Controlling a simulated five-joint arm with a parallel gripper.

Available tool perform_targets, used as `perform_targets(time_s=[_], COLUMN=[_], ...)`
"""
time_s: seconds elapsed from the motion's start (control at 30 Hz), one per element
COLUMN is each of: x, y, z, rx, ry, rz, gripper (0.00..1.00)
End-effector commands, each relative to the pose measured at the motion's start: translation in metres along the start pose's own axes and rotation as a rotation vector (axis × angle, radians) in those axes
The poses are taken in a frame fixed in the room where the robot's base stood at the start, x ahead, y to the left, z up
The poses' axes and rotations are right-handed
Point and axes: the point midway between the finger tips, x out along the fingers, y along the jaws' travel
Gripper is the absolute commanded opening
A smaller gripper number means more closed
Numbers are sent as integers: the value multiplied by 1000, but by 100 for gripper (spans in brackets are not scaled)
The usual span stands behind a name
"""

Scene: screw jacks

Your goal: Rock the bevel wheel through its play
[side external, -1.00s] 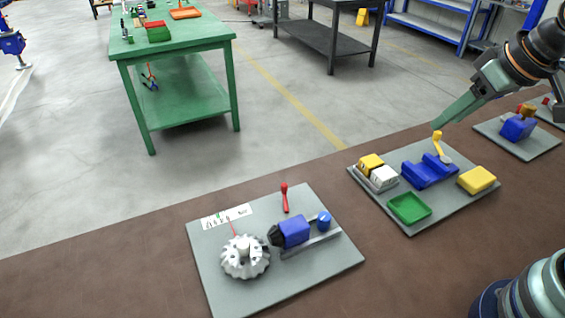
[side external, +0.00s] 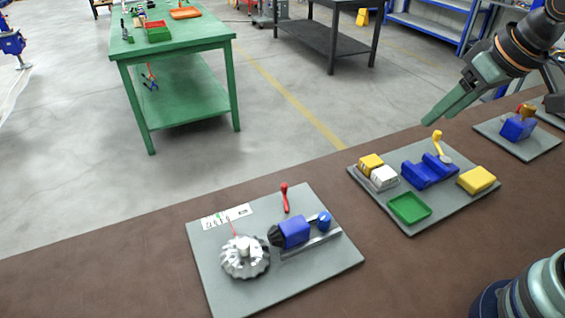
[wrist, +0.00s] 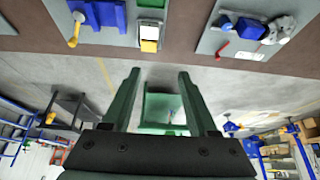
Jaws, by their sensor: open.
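The silver bevel wheel (side external: 245,258), with coarse teeth and a raised hub, lies on the grey plate (side external: 330,270) at the front left. It also shows at the upper right of the wrist view (wrist: 283,28). A blue block with a dark nose (side external: 292,232) sits to its right, the nose close to the wheel. A thin red pointer (side external: 233,228) stands behind the wheel near a white label (side external: 227,216). My gripper (side external: 427,122) is open and empty, well to the right of and above the wheel. Both green fingers (wrist: 159,74) are apart in the wrist view.
A red-handled lever (side external: 285,198) stands on the wheel's plate. A second plate, with a blue cradle (side external: 430,171), yellow crank (side external: 437,143), green tray (side external: 409,208) and yellow block (side external: 477,180), lies nearest under my gripper. Another blue fixture (side external: 518,127) is farther right. Brown bench is clear between plates.

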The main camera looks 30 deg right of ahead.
Motion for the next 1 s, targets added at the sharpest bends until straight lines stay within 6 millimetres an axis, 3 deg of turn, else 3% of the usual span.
perform_targets(time_s=[0.3,0.5,0.67,0.8,1.0], x=[13,34,56,76,97], y=[-88,-161,-225,-280,-332], z=[-53,-70,-67,-52,-26], rx=[-68,-117,-160,-198,-235], ry=[-158,-260,-338,-398,-453], rz=[-76,-95,-92,-78,-54], gripper=[59,59,59,59,59])
